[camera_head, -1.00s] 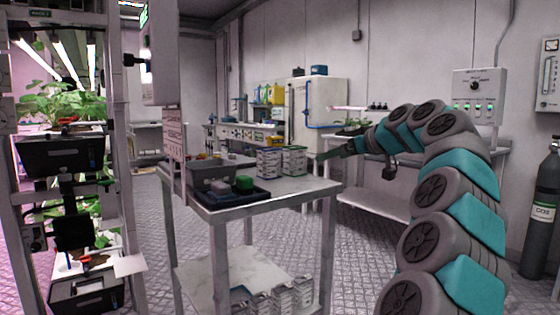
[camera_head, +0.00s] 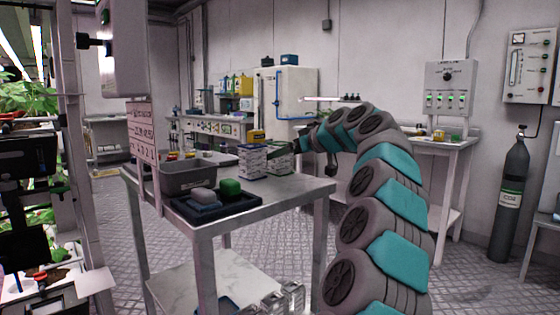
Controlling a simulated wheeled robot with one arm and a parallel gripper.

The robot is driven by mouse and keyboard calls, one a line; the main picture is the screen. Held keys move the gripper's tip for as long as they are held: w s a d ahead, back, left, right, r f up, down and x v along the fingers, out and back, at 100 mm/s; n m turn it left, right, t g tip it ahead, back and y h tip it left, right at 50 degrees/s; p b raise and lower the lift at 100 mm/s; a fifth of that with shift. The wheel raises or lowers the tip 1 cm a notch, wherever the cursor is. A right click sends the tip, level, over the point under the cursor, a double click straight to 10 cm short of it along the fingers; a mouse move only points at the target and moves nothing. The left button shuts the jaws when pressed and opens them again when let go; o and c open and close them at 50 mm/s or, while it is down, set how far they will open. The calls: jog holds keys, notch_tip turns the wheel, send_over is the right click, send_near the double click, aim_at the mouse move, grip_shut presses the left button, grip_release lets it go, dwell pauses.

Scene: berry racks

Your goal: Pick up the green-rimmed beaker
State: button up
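I cannot make out a green-rimmed beaker for certain. On the side table (camera_head: 446,146) at the right wall stand a few small items, among them a tiny green one (camera_head: 456,138), too small to identify. My arm rises at the right of centre and bends over to the left. My gripper (camera_head: 289,146) is at its far end, by the white cartons (camera_head: 252,162) on the metal table in the picture. Its fingers are small and dark, and I cannot see whether they are open.
The metal table (camera_head: 285,200) holds a grey bin (camera_head: 188,181) and a black tray (camera_head: 250,208) with a green block (camera_head: 230,187). A CO2 cylinder (camera_head: 509,200) stands at the right wall. A plant rack (camera_head: 80,170) is at left. Floor between the tables is clear.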

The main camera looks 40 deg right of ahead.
jog(key=x, duration=0.2)
jog(key=shift+w+f, duration=0.2)
jog(key=shift+w, duration=0.1)
jog(key=shift+r, duration=0.1)
jog(key=c, duration=1.3)
jog(key=shift+c, duration=0.2)
jog(key=shift+r, duration=0.1)
